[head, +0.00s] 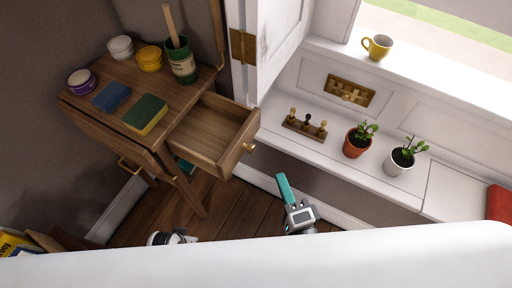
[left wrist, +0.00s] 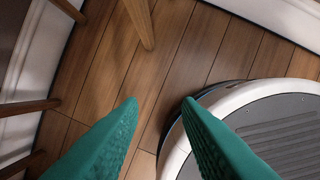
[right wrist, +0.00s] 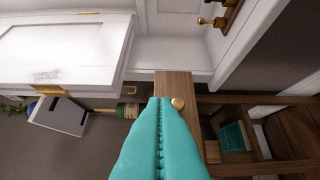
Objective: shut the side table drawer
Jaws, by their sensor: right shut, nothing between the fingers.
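The wooden side table (head: 88,111) stands at the left in the head view. Its drawer (head: 212,132) is pulled out toward the right and looks empty. A brass knob (head: 249,147) sits on the drawer front; it also shows in the right wrist view (right wrist: 178,103), beside the fingertips. My right gripper (head: 283,178) is shut and empty, below and right of the drawer front, apart from it in the head view. In the right wrist view the fingers partly hide the drawer front (right wrist: 174,84). My left gripper (left wrist: 160,101) is open and empty above the floor.
On the tabletop are a blue sponge (head: 111,96), a green and yellow sponge (head: 146,112), several tins and a green can (head: 181,64). A white bench (head: 340,175) with potted plants and a hook rack (head: 304,124) runs along the right. Table legs (left wrist: 140,20) show near my left gripper.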

